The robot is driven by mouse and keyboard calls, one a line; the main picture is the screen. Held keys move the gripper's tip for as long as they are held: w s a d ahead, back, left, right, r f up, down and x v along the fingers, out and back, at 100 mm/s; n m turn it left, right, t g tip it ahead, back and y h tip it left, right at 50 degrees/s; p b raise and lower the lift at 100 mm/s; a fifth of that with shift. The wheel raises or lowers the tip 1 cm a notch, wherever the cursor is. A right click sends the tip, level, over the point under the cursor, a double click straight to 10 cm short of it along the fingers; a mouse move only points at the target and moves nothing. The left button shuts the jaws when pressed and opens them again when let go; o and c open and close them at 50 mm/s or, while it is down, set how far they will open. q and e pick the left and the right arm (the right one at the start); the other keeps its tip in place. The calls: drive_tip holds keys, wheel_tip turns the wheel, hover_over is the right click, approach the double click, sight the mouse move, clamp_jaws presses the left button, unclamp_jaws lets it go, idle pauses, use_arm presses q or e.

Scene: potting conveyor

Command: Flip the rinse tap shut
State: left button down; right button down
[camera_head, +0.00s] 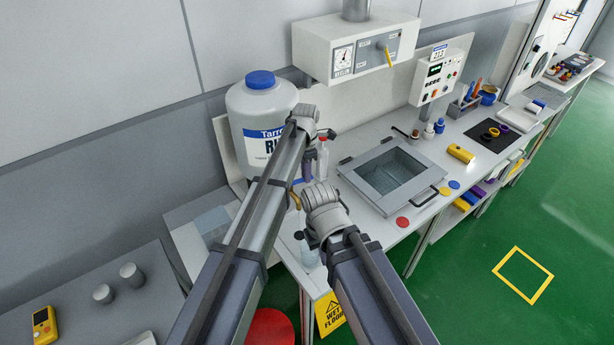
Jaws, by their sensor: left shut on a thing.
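The rinse carboy (240,108) is a large white jug with a blue cap and a blue label, standing at the back left of the bench. My left arm crosses in front of it and bends down at its right side. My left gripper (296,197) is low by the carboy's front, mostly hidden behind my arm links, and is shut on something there. A small orange-yellow piece (294,201) shows at that spot, apparently the rinse tap's lever; its exact position is hidden. My right arm comes up from below, close beside the left; its fingers are hidden behind its own links.
A clear bottle with a red top (322,158) stands right behind the arms. A sunken basin (397,172) with a metal rim is to the right. A grey control box (360,48) with a yellow lever hangs above. A yellow wet-floor sign (330,313) stands below the bench.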

use_arm(q)
drive_tip(key=shift+w+a+n, duration=0.25)
drive_tip(key=shift+w+n, duration=0.25)
drive_tip(key=shift+n, duration=0.5)
drive_tip(key=c, duration=0.8)
unclamp_jaws()
drive_tip(key=shift+a, duration=0.1)
drive_tip(key=shift+r, duration=0.1)
wheel_tip(320, 180, up, 8)
drive_tip(key=p, duration=0.8)
drive_tip(key=shift+f, duration=0.2)
